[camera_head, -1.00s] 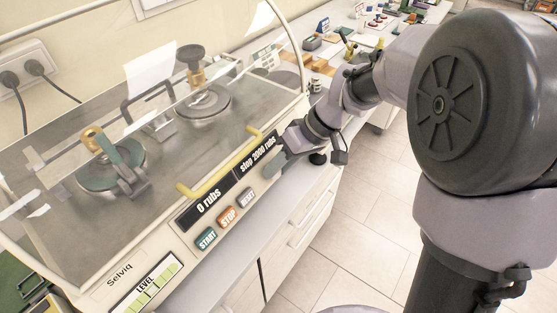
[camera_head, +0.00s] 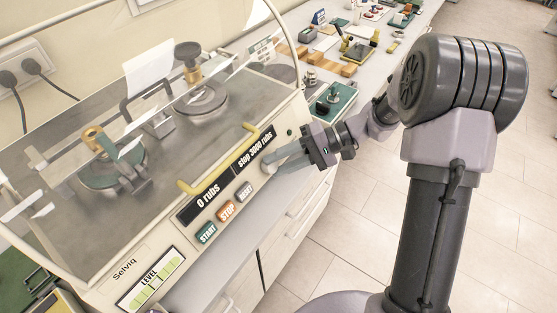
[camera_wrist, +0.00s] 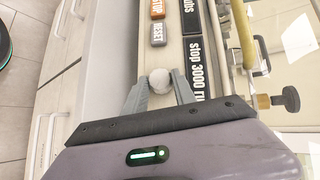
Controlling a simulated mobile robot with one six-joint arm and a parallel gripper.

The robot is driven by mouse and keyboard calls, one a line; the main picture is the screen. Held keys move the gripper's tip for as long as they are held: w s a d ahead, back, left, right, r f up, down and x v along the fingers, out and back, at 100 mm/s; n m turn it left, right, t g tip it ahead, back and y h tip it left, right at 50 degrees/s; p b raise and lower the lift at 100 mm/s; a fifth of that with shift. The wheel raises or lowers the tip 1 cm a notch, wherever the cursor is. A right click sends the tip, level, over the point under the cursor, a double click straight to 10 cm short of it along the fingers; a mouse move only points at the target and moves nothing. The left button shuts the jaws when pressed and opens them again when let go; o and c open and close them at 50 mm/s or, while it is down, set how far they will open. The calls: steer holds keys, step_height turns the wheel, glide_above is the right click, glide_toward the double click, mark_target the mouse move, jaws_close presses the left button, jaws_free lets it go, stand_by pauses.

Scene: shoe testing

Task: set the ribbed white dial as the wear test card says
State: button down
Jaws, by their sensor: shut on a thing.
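The white dial (camera_wrist: 160,80) sits on the front panel of the testing machine beside the "stop 3000 rubs" display (camera_wrist: 197,62). In the wrist view it lies between the two grey fingers of my gripper (camera_wrist: 161,92), which are shut on it. In the head view my gripper (camera_head: 273,166) reaches the panel from the right, and its fingers largely cover the dial. The displays there read "0 rubs" (camera_head: 208,197) and "stop 3000 rubs" (camera_head: 253,150). No readable wear test card shows in these frames.
START (camera_head: 207,233), STOP (camera_head: 227,211) and RESET (camera_head: 246,192) buttons sit close to the dial. A yellow handle (camera_head: 222,172) runs along the clear cover just above the displays. A green tray (camera_head: 335,100) stands on the bench behind my gripper. Open floor lies to the right.

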steer(key=m+y, duration=0.1)
steer(key=m+t+y, duration=0.1)
steer(key=m, duration=0.1)
steer(key=m+y, duration=0.1)
steer(key=m, duration=0.1)
steer(key=shift+s+d+f+t+y+b, duration=0.1)
steer(key=shift+f+t+y+b, duration=0.15)
steer(key=shift+t+y+b, duration=0.1)
steer(key=shift+m, duration=0.4)
steer(key=c, duration=1)
jaws_free()
steer(key=d+p, duration=0.1)
steer(key=d, duration=0.4)
steer(key=d+r+p, duration=0.1)
steer(key=d, duration=0.5)
steer(key=d+p, duration=0.1)
steer(key=d, duration=0.5)
steer(key=shift+d+r+p, duration=0.15)
steer(key=shift+r+p, duration=0.15)
steer(key=shift+p, duration=0.1)
